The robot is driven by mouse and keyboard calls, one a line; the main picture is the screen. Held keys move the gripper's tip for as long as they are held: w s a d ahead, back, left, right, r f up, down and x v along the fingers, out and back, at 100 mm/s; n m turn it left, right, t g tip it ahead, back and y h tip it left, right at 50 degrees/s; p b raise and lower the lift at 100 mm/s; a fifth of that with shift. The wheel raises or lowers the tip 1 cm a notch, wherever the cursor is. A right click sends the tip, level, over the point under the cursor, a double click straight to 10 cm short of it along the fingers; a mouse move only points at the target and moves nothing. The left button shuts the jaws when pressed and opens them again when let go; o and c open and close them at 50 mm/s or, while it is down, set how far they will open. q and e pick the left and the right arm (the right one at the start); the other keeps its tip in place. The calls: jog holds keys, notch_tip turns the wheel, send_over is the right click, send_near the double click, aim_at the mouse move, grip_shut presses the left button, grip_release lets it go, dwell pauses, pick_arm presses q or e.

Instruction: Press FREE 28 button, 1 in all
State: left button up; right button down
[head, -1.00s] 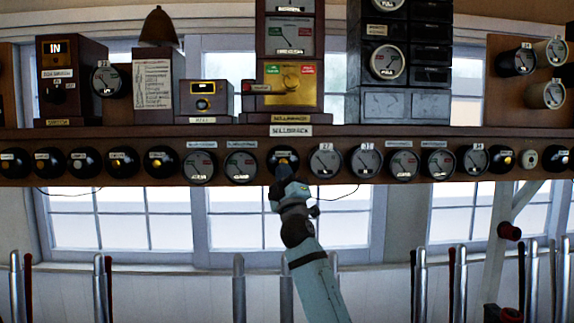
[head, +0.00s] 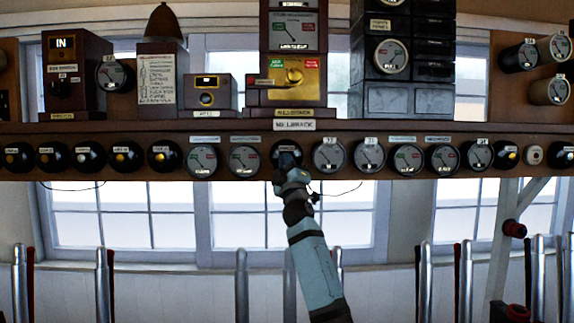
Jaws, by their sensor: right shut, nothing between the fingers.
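A row of round black buttons and dials runs along the front of the wooden shelf (head: 240,130). My right gripper (head: 289,168) is shut and empty, with its tip in front of a round black button (head: 277,148) below the middle of the shelf. The gripper hides most of that button's face, including its centre. I cannot tell whether the tip touches it or whether it is pressed. No label reading FREE 28 is legible. My left gripper is not in view.
Dials sit close on both sides, a left one (head: 245,160) and a right one (head: 328,156). A wooden instrument case (head: 292,98) stands on the shelf above. Several metal levers (head: 103,285) stand below. A thin wire hangs near the gripper.

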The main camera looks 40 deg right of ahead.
jog(key=shift+w+d+b, duration=0.45)
jog(key=shift+w+d, duration=0.25)
jog(key=shift+w, duration=0.1)
jog(key=shift+w, duration=0.1)
dwell(1.5)
jog(key=shift+w+d+b, duration=0.25)
jog(key=shift+b, duration=0.1)
